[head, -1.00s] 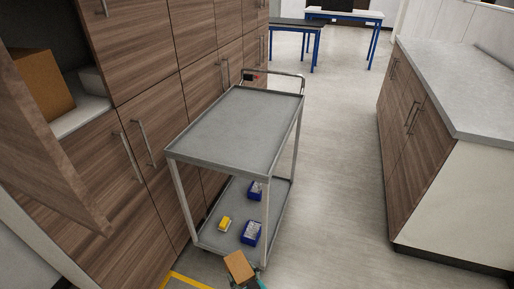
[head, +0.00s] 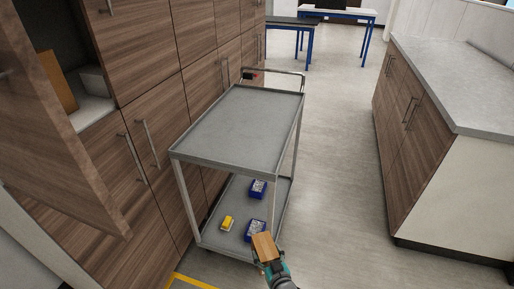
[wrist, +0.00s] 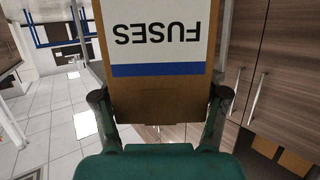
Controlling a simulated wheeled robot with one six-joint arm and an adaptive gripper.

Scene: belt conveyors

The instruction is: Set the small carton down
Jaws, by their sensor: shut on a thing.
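The small carton (head: 265,247) is a brown box held in my gripper (head: 270,262) at the bottom of the head view, in front of the cart's near end. In the wrist view the carton (wrist: 160,95) fills the upper middle, its white label reading FUSES upside down above a blue stripe. My gripper's two fingers (wrist: 160,108) press on its left and right sides. The grey cart (head: 240,125) has an empty top tray and a lower shelf (head: 283,195). The carton appears clear of the cart, though its exact height is hard to tell.
Two blue bins (head: 257,189) (head: 255,230) and a yellow item (head: 227,223) sit on the lower shelf. An open cupboard door (head: 60,150) stands at left, with a brown box (head: 58,82) inside. A grey-topped counter (head: 455,85) is at right. The aisle floor (head: 335,150) is clear.

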